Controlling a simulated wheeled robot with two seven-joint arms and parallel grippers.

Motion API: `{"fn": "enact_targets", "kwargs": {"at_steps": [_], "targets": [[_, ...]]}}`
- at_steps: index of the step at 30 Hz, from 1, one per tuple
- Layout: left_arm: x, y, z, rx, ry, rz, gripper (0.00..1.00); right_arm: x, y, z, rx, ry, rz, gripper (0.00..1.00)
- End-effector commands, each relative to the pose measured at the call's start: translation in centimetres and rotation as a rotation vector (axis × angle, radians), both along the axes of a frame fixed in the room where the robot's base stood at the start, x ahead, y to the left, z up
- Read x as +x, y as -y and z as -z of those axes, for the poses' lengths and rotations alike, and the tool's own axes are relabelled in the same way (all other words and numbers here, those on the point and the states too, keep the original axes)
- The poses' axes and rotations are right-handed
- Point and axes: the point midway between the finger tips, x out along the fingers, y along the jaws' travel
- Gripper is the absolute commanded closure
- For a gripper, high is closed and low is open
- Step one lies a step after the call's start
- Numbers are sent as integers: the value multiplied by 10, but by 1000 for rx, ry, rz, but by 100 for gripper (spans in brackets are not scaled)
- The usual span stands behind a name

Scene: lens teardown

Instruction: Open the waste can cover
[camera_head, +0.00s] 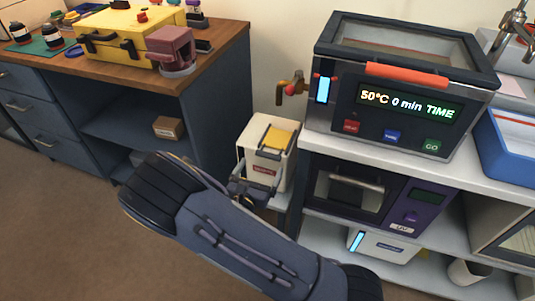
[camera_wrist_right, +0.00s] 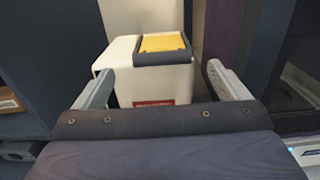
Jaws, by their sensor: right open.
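The waste can (camera_head: 256,170) is a small white box with a red label, standing between the dark cabinet and the white bench. Its yellow cover (camera_head: 278,138) sits in a dark frame on top and looks closed. In the right wrist view the can (camera_wrist_right: 150,80) stands straight ahead, with the yellow cover (camera_wrist_right: 163,43) on its top. My right gripper (camera_wrist_right: 158,80) is open, its two pale fingers apart on either side of the can's lower front in the picture. In the head view my right gripper (camera_head: 252,190) is just in front of the can. Contact cannot be judged. My left gripper is not in view.
A heated bath with a display (camera_head: 400,105) stands on the white bench right of the can, and a brass tap (camera_head: 290,88) sticks out above the can. A dark wooden-topped cabinet (camera_head: 215,110) is close on the left. Open floor (camera_head: 60,220) lies at front left.

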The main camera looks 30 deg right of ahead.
Motion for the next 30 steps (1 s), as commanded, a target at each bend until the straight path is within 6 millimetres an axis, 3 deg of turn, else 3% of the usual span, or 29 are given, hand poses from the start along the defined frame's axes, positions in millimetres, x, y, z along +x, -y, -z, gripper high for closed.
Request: {"fn": "enact_targets", "kwargs": {"at_steps": [12,24,30], "targets": [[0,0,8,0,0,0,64,39,48,0,3,2,6,5],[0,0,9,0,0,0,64,47,56,-1,3,2,5,5],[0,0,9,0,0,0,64,46,56,-1,3,1,5,29]]}}
